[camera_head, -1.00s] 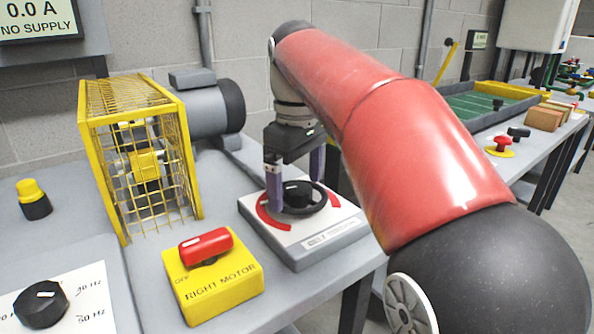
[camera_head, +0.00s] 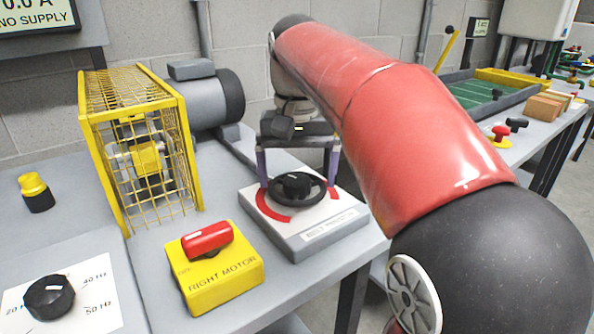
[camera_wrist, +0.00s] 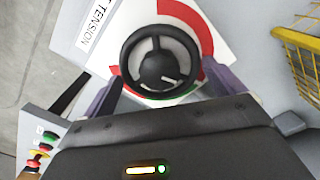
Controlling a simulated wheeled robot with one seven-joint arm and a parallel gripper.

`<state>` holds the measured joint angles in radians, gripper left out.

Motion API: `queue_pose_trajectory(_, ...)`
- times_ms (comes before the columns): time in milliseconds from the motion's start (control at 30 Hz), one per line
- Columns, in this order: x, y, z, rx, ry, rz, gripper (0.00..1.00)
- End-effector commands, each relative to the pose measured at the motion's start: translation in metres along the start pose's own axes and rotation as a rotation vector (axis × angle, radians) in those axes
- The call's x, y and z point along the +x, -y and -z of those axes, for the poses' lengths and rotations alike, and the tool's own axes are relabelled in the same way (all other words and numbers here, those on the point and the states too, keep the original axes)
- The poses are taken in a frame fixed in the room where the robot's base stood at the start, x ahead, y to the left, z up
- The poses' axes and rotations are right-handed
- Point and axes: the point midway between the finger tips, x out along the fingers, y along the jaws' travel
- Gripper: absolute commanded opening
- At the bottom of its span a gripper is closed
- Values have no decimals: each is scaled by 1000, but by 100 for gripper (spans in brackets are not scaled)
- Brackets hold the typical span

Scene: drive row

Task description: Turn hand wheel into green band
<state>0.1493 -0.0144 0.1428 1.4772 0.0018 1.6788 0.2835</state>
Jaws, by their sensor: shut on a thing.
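The black hand wheel (camera_head: 297,188) sits flat on a white and grey box (camera_head: 315,240) with a printed label, part of which reads TENSION in the wrist view. Red arcs (camera_head: 270,208) show on the plate around the wheel. In the wrist view the wheel (camera_wrist: 160,62) has a hub with a white mark (camera_wrist: 169,79). A small piece of green band (camera_wrist: 168,98) shows at the wheel's lower edge, close to the mark; the rest is hidden. My gripper (camera_head: 297,172) is over the wheel, its purple fingers on opposite sides of the rim, shut on it.
A yellow box with a red knob (camera_head: 207,241), labelled RIGHT MOTOR, stands just left of the wheel box. A yellow wire cage (camera_head: 140,160) and a grey motor (camera_head: 205,105) are behind it. A black dial (camera_head: 48,297) is at lower left.

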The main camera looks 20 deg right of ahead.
Motion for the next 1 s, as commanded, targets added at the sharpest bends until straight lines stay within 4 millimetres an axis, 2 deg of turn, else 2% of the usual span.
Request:
queue_pose_trajectory(600,1,0,0,560,1,1,71)
queue_pose_trajectory(1000,1,-1,0,768,1,1,71)
